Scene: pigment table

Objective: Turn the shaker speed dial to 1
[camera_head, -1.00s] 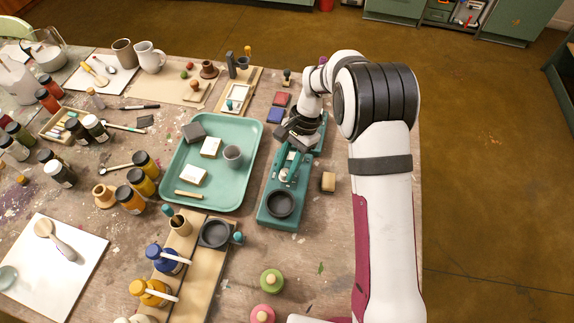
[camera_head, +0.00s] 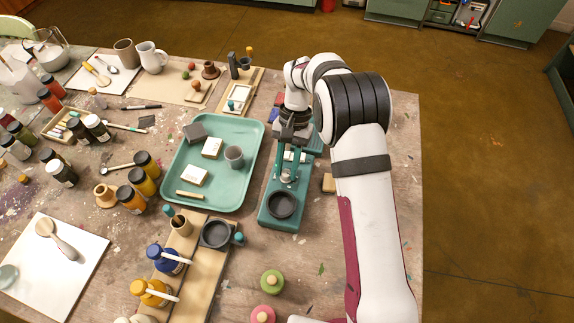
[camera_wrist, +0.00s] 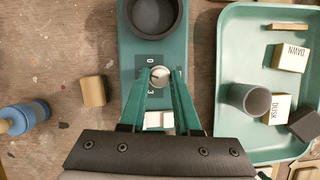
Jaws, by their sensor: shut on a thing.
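The teal shaker (camera_head: 272,216) stands right of the tray in the head view, with a dark round cup (camera_head: 282,204) at its near end. In the wrist view the shaker (camera_wrist: 128,50) runs upward from my gripper (camera_wrist: 160,78). The pale round speed dial (camera_wrist: 159,75) sits between my two teal fingertips, which are shut on its sides. Printed digits show around it, a 3 at lower left; the setting it points to is too small to read. In the head view my gripper (camera_head: 286,177) reaches down onto the dial from above.
A teal tray (camera_head: 180,150) with blocks and a grey cup lies close left of the shaker. A wooden board (camera_head: 200,279) with jars lies at near left. Bare table lies below the shaker.

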